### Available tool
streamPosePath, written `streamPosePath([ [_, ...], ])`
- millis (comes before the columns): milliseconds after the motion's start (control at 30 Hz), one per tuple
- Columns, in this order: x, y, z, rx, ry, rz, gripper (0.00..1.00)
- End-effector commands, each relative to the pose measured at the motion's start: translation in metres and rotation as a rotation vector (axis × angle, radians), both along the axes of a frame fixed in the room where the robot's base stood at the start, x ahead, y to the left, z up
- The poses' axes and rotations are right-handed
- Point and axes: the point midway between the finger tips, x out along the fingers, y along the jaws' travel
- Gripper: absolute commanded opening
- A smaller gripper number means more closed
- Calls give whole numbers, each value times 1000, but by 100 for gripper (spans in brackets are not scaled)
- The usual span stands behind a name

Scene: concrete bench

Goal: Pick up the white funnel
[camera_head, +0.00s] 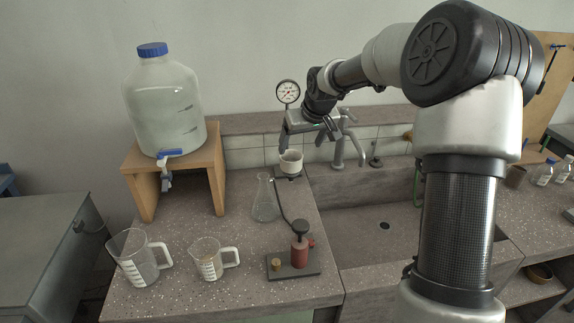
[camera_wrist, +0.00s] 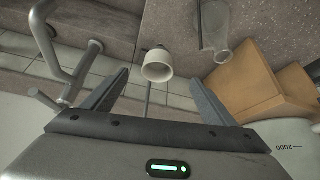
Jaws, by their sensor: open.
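The white funnel (camera_head: 291,161) is a short cup-shaped piece at the back of the bench, left of the sink. In the wrist view the funnel (camera_wrist: 157,67) lies in the gap between the two fingertips, with its round mouth facing the camera. My gripper (camera_head: 303,137) is above the funnel in the head view, with one finger hanging close over its left side. In the wrist view my gripper (camera_wrist: 158,76) is open, with a finger on each side and no visible contact. How far the fingertips are from the funnel is hard to tell.
A tap (camera_head: 343,150) stands right of the funnel, and a pressure gauge (camera_head: 288,92) rises behind. A glass flask (camera_head: 264,200) stands in front, left.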

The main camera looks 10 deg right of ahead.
Motion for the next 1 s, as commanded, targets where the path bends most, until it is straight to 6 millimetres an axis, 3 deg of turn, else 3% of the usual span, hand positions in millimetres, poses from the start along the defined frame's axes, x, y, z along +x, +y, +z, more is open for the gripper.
streamPosePath([
  [500, 50, 11, -90, 4, 4, 2, 80],
  [767, 61, 13, -106, 3, 2, 1, 80],
  [1000, 82, 14, -134, 3, 4, 1, 80],
])
